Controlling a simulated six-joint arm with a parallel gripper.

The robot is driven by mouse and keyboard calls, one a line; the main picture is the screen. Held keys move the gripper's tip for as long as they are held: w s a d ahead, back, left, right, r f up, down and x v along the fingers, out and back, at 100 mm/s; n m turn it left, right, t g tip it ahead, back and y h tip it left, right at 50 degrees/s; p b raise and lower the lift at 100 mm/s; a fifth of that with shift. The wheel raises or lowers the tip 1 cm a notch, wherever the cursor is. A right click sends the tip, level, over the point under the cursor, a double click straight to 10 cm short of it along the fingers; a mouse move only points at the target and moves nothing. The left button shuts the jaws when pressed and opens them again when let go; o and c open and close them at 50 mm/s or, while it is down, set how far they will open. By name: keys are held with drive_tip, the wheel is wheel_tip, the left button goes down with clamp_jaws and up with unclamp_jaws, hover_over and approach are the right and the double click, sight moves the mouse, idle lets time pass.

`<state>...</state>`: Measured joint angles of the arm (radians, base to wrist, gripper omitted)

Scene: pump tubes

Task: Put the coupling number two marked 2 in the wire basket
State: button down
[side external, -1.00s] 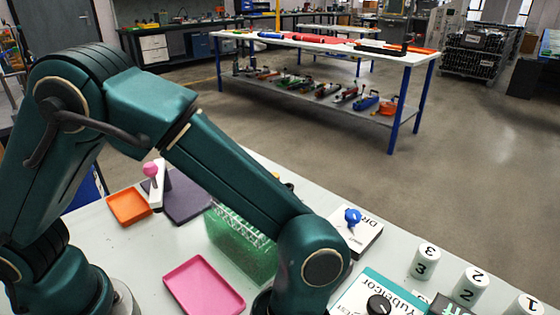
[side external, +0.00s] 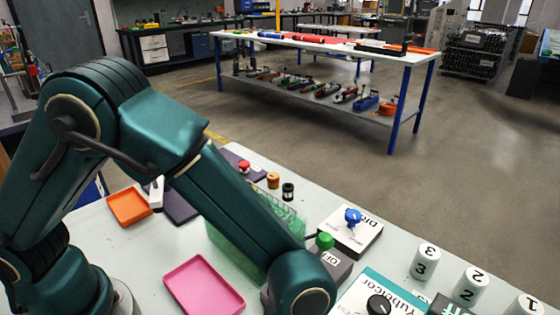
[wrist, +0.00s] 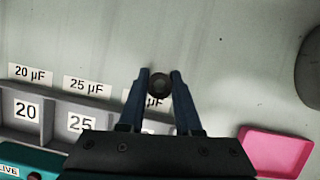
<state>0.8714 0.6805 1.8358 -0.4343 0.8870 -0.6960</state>
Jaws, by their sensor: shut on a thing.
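My gripper (wrist: 158,88) shows in the wrist view, its two blue fingers shut on a small dark round thing (wrist: 158,84) seen end-on. No number can be read on it. In the side external view my gripper is hidden below the picture's bottom edge. A white cylinder marked 2 (side external: 470,287) stands at the lower right there, between cylinders marked 3 (side external: 425,262) and 1 (side external: 524,307). A green see-through box (side external: 228,246) stands mid-table, partly behind my forearm. I cannot tell if it is the wire basket.
A pink tray (side external: 204,286) lies at the front; it also shows in the wrist view (wrist: 275,150). An orange tray (side external: 129,207) lies at the left. A blue knob (side external: 353,216) and a green knob (side external: 325,241) stand right. A grey divided bin (wrist: 55,122) has number labels.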

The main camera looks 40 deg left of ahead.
drive_tip(key=shift+r, duration=0.55)
wheel_tip(320, 180, up, 3)
drive_tip(key=shift+w+f, duration=0.1)
drive_tip(key=shift+f, duration=0.1)
drive_tip(key=w+a+r+n+h, duration=0.2)
drive_tip(key=w+a+r+n, duration=0.3)
drive_tip(key=w+a+r, duration=1)
drive_tip(key=w+a+f+n+t+h, duration=0.1)
drive_tip(key=w+a+n+t, duration=0.1)
drive_tip(key=w+a+n, duration=0.35)
drive_tip(key=shift+m, duration=0.85)
drive_tip(key=shift+w+a+f, duration=0.1)
drive_tip(key=shift+a+f, duration=0.1)
drive_tip(key=shift+f, duration=1.35)
drive_tip(key=shift+w+a+f, duration=0.1)
drive_tip(key=shift+a+f, duration=0.1)
drive_tip(key=shift+f, duration=1.35)
drive_tip(key=shift+a+f, duration=0.2)
drive_tip(key=shift+f, duration=1.35)
